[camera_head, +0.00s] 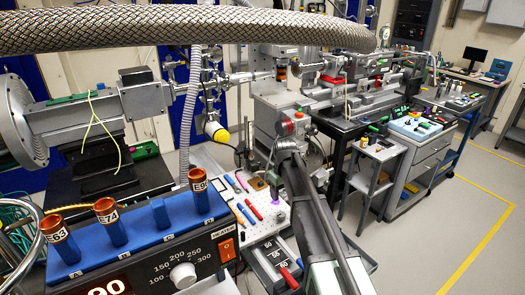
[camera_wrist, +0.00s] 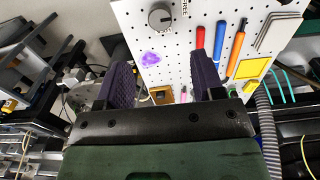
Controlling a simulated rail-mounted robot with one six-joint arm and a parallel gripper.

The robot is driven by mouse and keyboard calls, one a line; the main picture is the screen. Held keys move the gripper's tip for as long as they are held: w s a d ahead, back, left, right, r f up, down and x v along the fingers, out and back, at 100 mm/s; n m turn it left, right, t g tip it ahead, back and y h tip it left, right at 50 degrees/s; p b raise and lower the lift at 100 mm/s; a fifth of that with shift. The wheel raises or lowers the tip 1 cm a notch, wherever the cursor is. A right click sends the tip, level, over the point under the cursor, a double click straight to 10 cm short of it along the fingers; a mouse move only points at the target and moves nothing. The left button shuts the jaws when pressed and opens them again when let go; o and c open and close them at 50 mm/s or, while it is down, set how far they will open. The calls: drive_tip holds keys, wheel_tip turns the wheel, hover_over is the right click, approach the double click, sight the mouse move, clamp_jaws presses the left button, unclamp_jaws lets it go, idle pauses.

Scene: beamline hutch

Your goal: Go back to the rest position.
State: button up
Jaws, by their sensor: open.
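My gripper (camera_wrist: 161,62) is open in the wrist view, with its two dark purple fingers apart and nothing seen between them. It is over a white perforated board (camera_wrist: 180,30), whose surface shows beyond the fingers. In the head view my arm reaches from the bottom right up to the middle, and its wrist bends down over the same board (camera_head: 262,228). The fingertips are too small there to make out clearly.
A blue block (camera_head: 160,215) with brown labelled vials sits on a heater (camera_head: 205,262) at front left. A braided hose (camera_head: 180,28) crosses above. Clear floor (camera_head: 480,200) lies at right.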

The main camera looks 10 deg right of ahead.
drive_tip(key=s+m, duration=0.5)
drive_tip(key=s, duration=2.2)
drive_tip(key=shift+s, duration=0.25)
